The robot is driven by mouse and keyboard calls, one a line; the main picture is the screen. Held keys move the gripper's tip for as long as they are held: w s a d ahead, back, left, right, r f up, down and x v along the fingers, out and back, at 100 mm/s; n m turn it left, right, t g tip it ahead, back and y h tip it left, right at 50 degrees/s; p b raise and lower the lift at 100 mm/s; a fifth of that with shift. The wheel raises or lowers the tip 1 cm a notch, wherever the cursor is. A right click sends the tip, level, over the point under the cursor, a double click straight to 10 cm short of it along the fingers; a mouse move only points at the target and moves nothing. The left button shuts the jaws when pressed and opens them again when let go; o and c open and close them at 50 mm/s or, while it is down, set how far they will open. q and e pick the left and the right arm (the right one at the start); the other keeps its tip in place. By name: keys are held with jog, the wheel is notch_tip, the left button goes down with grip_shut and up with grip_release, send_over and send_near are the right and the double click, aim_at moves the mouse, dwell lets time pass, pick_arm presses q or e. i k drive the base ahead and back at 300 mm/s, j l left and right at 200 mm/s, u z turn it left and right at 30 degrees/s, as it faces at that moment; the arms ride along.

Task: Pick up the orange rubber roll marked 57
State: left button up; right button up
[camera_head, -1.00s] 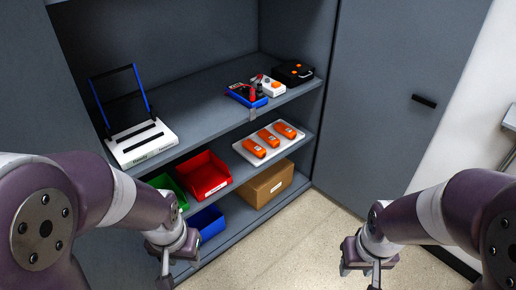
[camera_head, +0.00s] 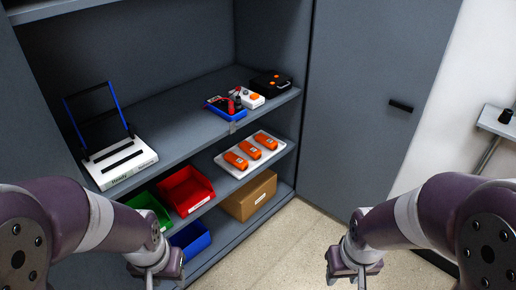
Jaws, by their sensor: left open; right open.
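Three orange rolls lie side by side on a white tray (camera_head: 226,166) on the middle shelf. They are the left roll (camera_head: 235,160), the middle roll (camera_head: 250,150) and the right roll (camera_head: 266,141). Each has a small pale label, too small to read, so I cannot tell which is marked 57. My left gripper (camera_head: 152,283) is open and empty at the bottom left, in front of the cabinet and below the tray. My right gripper (camera_head: 348,284) is open and empty at the bottom right, over the floor. The lower picture edge cuts off both fingertips.
The middle shelf also holds red (camera_head: 186,191) and green (camera_head: 149,207) bins. Below are a blue bin (camera_head: 190,240) and a cardboard box (camera_head: 249,196). The top shelf holds a white stand (camera_head: 120,163), a blue tray (camera_head: 226,108) and a black case (camera_head: 271,84). The right door (camera_head: 365,110) stands beside them.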

aim_at(246, 147)
jog(key=u, duration=0.25)
jog(key=i+l+u, duration=0.15)
jog(key=u, duration=0.2)
jog(key=i+l+u, duration=0.15)
jog(key=l+u, duration=0.15)
jog(key=l, duration=0.15)
jog(key=i+l+u, duration=0.1)
jog(key=l+u, duration=0.9)
jog(key=l, duration=2.85)
